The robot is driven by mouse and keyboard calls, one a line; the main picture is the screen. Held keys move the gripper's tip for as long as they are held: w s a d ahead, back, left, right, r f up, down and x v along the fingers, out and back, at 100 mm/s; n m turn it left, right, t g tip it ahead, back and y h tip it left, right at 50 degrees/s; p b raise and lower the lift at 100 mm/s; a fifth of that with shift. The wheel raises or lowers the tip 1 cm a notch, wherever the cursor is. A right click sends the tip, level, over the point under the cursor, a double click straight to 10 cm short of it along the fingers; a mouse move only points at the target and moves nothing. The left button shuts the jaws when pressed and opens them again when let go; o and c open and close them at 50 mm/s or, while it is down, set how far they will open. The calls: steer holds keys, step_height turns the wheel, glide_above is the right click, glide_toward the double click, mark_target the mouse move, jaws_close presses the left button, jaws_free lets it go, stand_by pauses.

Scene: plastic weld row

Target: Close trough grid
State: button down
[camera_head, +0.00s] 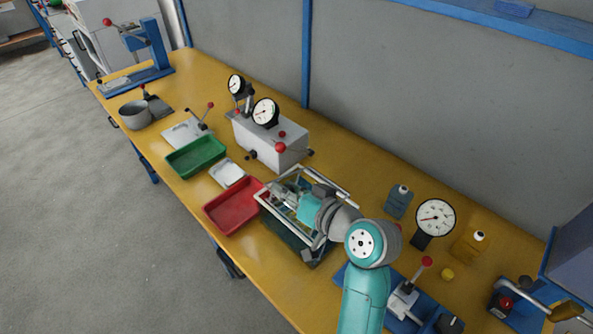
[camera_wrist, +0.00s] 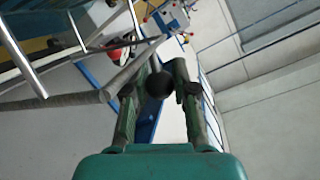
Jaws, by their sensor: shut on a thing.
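The trough (camera_head: 283,238) is a dark green box on the yellow bench, partly hidden under the grid and my arm. Its grid (camera_head: 270,208) is a pale metal frame of bars that stands raised above the trough, seemingly tilted; its exact angle is hard to tell. My gripper (camera_head: 284,195) is among the frame's bars in the head view. In the wrist view my gripper (camera_wrist: 159,90) is shut on a dark round knob (camera_wrist: 159,84) at the end of a grey bar. The grid's bars (camera_wrist: 32,62) fill the left of that view.
A red tray (camera_head: 233,207), a small white tray (camera_head: 227,173) and a green tray (camera_head: 196,157) lie left of the trough. A grey box with gauges (camera_head: 268,140) stands behind. Bottles, a gauge (camera_head: 435,217) and a red-knobbed lever (camera_head: 404,298) stand to the right.

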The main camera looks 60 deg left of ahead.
mark_target(284, 221)
steer(key=shift+s+d+f+n+t, duration=0.15)
steer(key=shift+s+f+n, duration=0.2)
steer(key=shift+f, duration=0.6)
steer(key=shift+s+f+n+t, duration=0.1)
steer(key=shift+s+f+n, duration=0.2)
steer(key=shift+f, duration=0.6)
steer(key=shift+s+d+f+n+t, duration=0.15)
steer(key=shift+s+f+n, duration=0.2)
steer(key=shift+f, duration=0.7)
steer(key=c, duration=0.9)
jaws_free()
steer(key=shift+w+d+r, duration=0.1)
steer(key=shift+d+r, duration=0.1)
steer(key=shift+d, duration=0.05)
steer(key=v, duration=1.1)
steer(key=shift+d, duration=0.2)
steer(key=shift+f, duration=0.1)
